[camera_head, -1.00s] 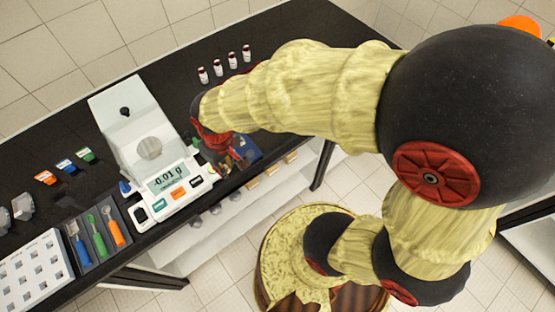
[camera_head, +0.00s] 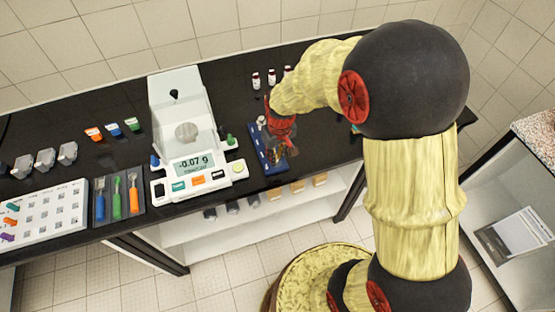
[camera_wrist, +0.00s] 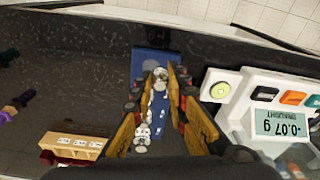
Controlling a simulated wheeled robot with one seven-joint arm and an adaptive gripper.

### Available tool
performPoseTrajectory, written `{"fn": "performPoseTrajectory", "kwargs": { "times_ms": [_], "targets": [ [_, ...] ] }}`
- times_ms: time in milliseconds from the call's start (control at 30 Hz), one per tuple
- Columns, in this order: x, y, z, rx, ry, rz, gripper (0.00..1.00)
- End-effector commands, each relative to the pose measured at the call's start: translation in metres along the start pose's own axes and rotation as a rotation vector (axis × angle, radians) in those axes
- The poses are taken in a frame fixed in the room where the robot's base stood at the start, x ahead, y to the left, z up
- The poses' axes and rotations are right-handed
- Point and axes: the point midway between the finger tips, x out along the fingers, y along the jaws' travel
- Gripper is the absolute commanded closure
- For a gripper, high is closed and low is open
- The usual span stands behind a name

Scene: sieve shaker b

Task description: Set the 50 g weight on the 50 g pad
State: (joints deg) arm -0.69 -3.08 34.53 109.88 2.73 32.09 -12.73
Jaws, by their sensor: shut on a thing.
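My gripper (camera_head: 281,152) is over a dark blue tray (camera_head: 256,152) right of the balance. In the wrist view its yellow fingers (camera_wrist: 160,76) straddle the blue tray (camera_wrist: 150,55). They are shut on a small shiny silver weight (camera_wrist: 160,73) between the fingertips. Another silver weight (camera_wrist: 142,134) shows lower down, over the tray. White markings run along the tray between the two. I cannot read which weight is 50 g, nor pick out the 50 g pad. The fingers hide part of the tray; whether the held weight touches it is unclear.
The balance (camera_head: 180,109) stands left of the tray and reads -0.07 g. Several small vials (camera_head: 256,80) stand behind. A tan labelled block (camera_wrist: 72,145) is in the wrist view.

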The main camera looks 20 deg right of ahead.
Motion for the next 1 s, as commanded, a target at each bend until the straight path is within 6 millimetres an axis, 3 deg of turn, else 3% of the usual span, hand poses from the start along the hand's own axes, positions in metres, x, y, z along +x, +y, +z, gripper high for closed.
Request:
{"fn": "performPoseTrajectory", "kwargs": {
  "times_ms": [100,400,600,1000],
  "targets": [
    [0.015,0.009,-0.007,0.001,0.001,0.0,1.0],
    [0.034,0.018,-0.016,0.0,0.001,0.001,1.0],
    [0.061,0.017,-0.012,-0.001,0.001,0.0,1.0],
    [0.066,0.017,-0.012,-0.001,0.002,0.001,1.0]
  ]
}}
